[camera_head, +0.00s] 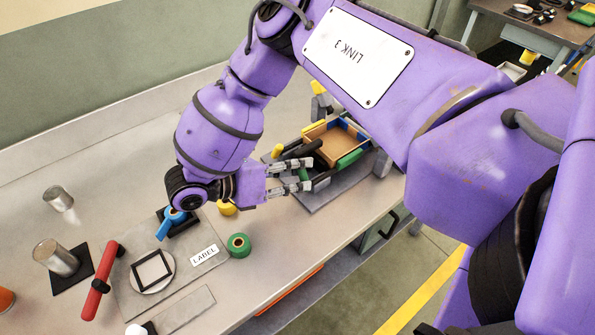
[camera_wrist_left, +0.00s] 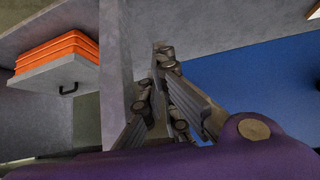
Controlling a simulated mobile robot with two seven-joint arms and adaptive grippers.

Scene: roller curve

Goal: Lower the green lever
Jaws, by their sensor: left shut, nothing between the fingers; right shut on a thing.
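My right gripper (camera_head: 308,173) reaches in from the right over the tabletop fixture. Its fingers close around a small green piece (camera_head: 303,175), which appears to be the green lever. The fingers hide most of it, so its tilt cannot be told. A wider green bar (camera_head: 349,160) runs along the near right side of the fixture's open tan box (camera_head: 332,143). My left gripper (camera_wrist_left: 165,85) shows in the left wrist view, shut and empty, with no task object by it.
A grey panel on the table (camera_head: 120,285) holds a red handle (camera_head: 101,281), a blue lever (camera_head: 171,222), a green knob (camera_head: 238,245) and a label (camera_head: 205,254). Metal cups (camera_head: 57,258) stand at the left. Orange trays (camera_wrist_left: 58,50) sit on a shelf near my left gripper.

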